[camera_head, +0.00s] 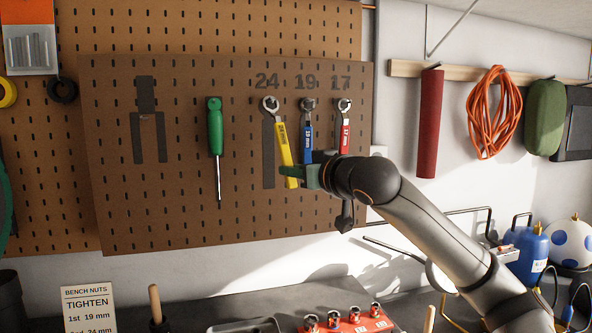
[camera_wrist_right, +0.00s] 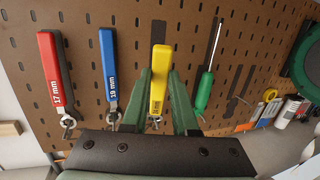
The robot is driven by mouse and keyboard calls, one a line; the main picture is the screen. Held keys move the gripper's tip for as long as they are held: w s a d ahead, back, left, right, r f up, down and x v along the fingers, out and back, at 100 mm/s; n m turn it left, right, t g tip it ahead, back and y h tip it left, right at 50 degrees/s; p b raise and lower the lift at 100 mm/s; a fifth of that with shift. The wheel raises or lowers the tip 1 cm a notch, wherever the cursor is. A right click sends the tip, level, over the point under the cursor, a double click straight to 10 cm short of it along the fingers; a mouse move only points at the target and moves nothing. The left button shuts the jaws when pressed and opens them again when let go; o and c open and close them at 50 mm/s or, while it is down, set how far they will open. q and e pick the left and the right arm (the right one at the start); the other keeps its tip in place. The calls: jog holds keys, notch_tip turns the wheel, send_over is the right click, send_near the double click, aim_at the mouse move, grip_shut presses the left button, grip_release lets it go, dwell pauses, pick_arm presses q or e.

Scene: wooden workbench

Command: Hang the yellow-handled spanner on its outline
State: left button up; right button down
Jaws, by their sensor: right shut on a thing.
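The yellow-handled spanner (camera_head: 284,152) is in front of the brown pegboard, its ring end up at the top of the dark outline (camera_head: 268,165) under the number 24. It is tilted, its handle's lower end to the right of the outline. I cannot tell whether the ring is around a peg. My right gripper (camera_head: 296,172) is at the lower handle. In the wrist view, the green fingers of my right gripper (camera_wrist_right: 160,95) are on both sides of the yellow handle (camera_wrist_right: 160,70), shut on it. My left gripper is not in view.
Blue (camera_head: 307,140) and red (camera_head: 344,136) spanners hang close on the right under 19 and 17. A green screwdriver (camera_head: 215,130) hangs on the left, beside a dark tool outline (camera_head: 147,125). A red socket tray (camera_head: 345,322) is on the bench below.

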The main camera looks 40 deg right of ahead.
dwell(0.4)
jog(key=c, duration=0.6)
grip_release()
jog(key=b+v, duration=0.7)
jog(key=v, duration=0.5)
jog(key=shift+s+r+b, duration=0.15)
jog(key=shift+s+b, duration=0.1)
jog(key=shift+b, duration=0.15)
jog(key=shift+a, duration=0.1)
